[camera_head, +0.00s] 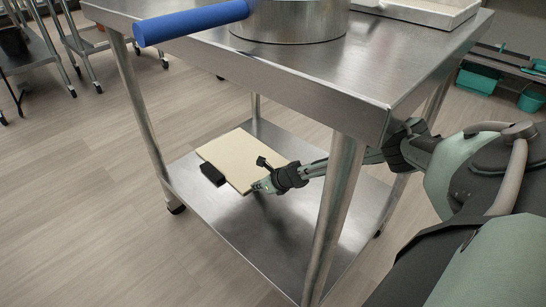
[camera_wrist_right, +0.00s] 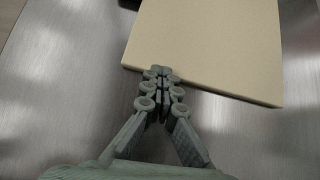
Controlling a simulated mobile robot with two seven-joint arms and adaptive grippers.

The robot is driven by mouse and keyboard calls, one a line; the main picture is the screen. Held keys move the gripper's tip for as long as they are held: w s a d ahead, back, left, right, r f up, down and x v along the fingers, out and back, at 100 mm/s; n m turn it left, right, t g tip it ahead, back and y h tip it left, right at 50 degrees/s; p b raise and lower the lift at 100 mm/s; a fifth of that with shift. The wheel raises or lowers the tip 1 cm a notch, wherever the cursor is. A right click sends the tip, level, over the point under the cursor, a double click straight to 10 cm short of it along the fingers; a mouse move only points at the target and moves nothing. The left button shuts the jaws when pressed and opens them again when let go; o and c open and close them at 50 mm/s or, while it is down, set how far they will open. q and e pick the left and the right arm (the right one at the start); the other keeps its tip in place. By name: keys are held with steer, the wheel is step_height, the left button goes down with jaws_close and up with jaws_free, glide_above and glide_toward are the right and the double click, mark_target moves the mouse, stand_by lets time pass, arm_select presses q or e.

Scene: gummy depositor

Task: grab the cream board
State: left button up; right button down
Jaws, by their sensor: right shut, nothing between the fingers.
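The cream board (camera_head: 240,158) lies flat on the lower shelf of the steel table in the head view. In the right wrist view the cream board (camera_wrist_right: 215,45) fills the upper right. My right gripper (camera_head: 260,187) reaches in from the right under the table top. Its fingertips (camera_wrist_right: 160,71) are together at the board's near edge, with nothing between them. I cannot tell whether they touch the board. My left gripper is not in view.
A black block (camera_head: 212,174) lies beside the board's left edge. The lower shelf (camera_head: 270,235) is bare in front. Table legs (camera_head: 334,215) stand close to my right arm. A steel pot (camera_head: 290,20) with a blue handle (camera_head: 195,22) and a tray (camera_head: 425,12) are on top.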

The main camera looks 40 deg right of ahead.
mark_target(241, 178)
steer(key=w, duration=0.4)
steer(key=w+b, duration=0.1)
steer(key=w, duration=0.1)
steer(key=shift+w+a+f, duration=0.1)
steer(key=shift+a+f, duration=0.05)
steer(key=shift+a, duration=0.2)
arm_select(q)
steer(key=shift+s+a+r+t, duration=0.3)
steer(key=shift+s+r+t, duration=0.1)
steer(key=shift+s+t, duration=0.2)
arm_select(e)
steer(key=shift+w, duration=0.3)
